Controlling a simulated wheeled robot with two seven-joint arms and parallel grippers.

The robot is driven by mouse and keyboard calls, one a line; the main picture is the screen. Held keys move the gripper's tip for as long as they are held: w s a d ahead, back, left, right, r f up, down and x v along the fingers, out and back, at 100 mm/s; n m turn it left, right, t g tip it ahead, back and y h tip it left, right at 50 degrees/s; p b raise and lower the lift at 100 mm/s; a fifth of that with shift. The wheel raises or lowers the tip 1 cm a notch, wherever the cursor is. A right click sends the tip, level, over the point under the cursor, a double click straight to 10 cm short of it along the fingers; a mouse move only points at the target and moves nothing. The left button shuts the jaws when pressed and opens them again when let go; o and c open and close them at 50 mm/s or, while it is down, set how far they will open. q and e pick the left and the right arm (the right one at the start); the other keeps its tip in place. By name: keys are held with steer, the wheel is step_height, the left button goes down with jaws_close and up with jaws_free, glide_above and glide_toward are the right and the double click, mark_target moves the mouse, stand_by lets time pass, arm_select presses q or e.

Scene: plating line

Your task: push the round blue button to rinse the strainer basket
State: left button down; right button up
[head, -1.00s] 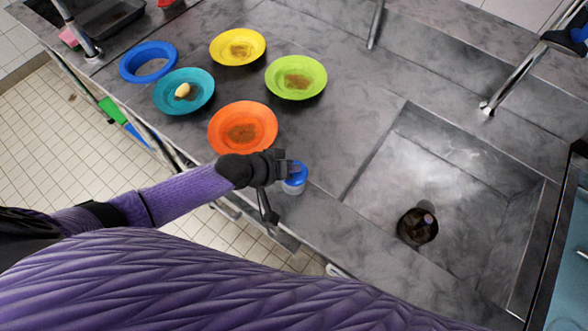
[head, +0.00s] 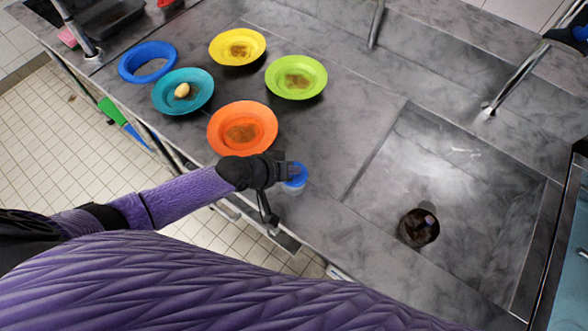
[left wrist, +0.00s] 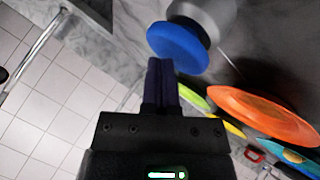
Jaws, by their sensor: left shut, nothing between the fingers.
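The round blue button (head: 297,175) sits on a short grey base at the front edge of the counter, left of the sink. It also shows in the left wrist view (left wrist: 178,46), just beyond the fingertips. My left gripper (head: 288,171) is shut and empty, its tips right beside the button and partly over it in the head view. In the left wrist view the closed fingers (left wrist: 160,75) point toward the button's rim; I cannot tell if they touch it. The dark round strainer basket (head: 418,228) sits in the sink (head: 470,195). My right gripper is out of view.
A blue ring (head: 133,76) lies farther left.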

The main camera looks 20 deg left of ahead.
arm_select(q)
steer(key=shift+f, duration=0.35)
steer(key=shift+r, duration=0.15)
stand_by(0.3)
steer(key=shift+r+p, duration=0.95)
steer(key=shift+r, duration=0.15)
steer(key=shift+r, duration=0.1)
step_height(320, 180, up, 5)
steer(key=p, duration=0.5)
